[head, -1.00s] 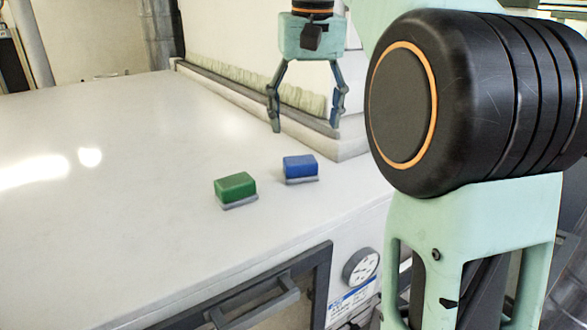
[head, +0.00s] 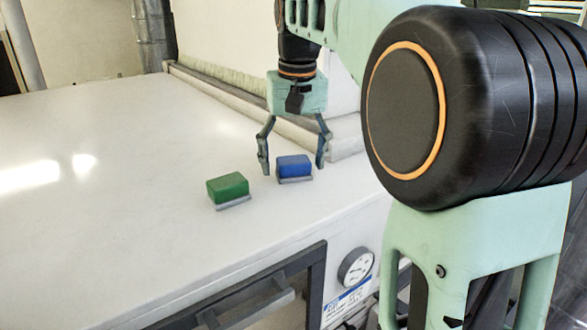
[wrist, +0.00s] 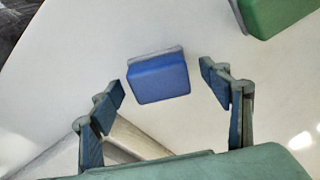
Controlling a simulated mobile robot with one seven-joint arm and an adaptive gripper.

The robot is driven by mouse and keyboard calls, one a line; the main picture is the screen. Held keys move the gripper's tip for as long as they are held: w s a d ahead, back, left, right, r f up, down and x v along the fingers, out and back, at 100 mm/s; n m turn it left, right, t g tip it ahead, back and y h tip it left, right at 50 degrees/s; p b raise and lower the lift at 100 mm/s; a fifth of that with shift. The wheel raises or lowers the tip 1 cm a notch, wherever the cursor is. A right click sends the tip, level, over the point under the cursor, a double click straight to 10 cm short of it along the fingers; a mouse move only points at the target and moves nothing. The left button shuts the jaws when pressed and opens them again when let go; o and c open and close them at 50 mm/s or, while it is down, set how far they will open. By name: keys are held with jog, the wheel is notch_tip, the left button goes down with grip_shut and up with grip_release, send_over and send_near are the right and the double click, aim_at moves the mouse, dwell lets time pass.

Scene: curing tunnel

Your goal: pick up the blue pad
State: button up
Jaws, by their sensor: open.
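The blue pad (head: 294,166) has a grey base and rests on the white top surface, right of the green pad (head: 228,187). My gripper (head: 293,168) is open and empty, its two fingers reaching down on the left and right of the blue pad in the head view. In the wrist view the blue pad (wrist: 158,78) lies a little beyond the gap between the open fingertips (wrist: 163,84), with bare surface showing on both sides of it. I see no contact between the fingers and the pad. The green pad (wrist: 282,14) is partly cut off at the top right there.
The white surface (head: 100,220) is broad and clear to the left. A raised ledge with a pale fringe (head: 235,100) runs behind the pads. A gauge (head: 356,266) and a dark-framed door handle (head: 255,305) are on the front face below.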

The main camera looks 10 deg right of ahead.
jog(key=shift+c, duration=0.4)
jog(key=c, duration=1.3)
jog(key=shift+r, duration=0.2)
